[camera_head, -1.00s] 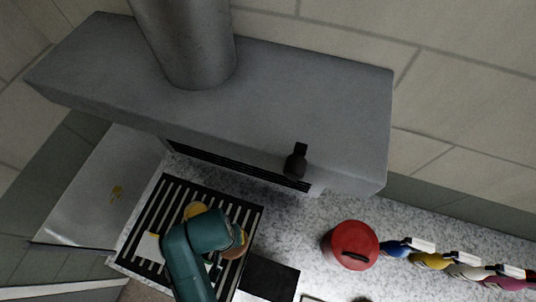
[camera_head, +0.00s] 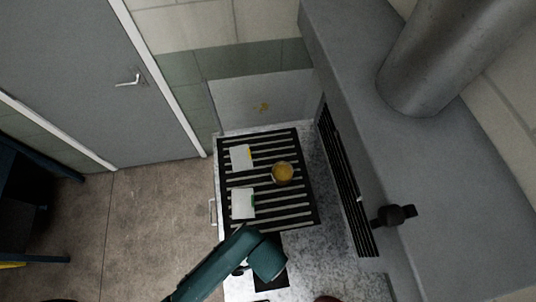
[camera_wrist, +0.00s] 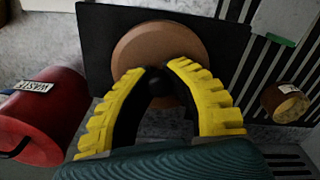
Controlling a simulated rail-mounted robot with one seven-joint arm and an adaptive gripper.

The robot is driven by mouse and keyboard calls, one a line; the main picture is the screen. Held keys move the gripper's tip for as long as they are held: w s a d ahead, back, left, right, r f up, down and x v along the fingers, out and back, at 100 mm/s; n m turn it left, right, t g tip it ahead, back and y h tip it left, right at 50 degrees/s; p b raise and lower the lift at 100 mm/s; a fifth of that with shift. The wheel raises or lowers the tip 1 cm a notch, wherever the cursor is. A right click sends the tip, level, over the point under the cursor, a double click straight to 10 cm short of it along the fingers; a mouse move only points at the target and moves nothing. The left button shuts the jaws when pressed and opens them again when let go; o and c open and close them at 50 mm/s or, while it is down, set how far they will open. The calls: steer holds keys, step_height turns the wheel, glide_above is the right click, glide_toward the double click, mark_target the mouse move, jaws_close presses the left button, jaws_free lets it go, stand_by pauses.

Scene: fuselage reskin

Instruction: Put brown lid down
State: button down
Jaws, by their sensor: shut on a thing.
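The brown lid (camera_wrist: 165,42) is a round disc with a black knob (camera_wrist: 157,82), seen in the wrist view. My gripper (camera_wrist: 156,76) has its yellow ridged fingers closed around the knob. The lid overlaps a flat black panel (camera_wrist: 95,45); I cannot tell whether it touches the panel or hangs above it. In the head view my arm hides the lid and the gripper, and part of the black panel (camera_head: 273,279) shows beside it.
A red canister (camera_wrist: 42,115) with a label stands left in the wrist view. A slatted black grate (camera_head: 300,200) carries a jar with yellowish contents (camera_head: 283,173) and two white cards (camera_head: 241,157) (camera_head: 243,204). A grey hood (camera_head: 350,60) overhangs the right side.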

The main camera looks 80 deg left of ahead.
steer(key=shift+f, duration=0.65)
steer(key=shift+f, duration=0.1)
steer(key=c, duration=1.1)
jaws_free()
step_height(320, 180, up, 12)
steer(key=shift+r, duration=0.15)
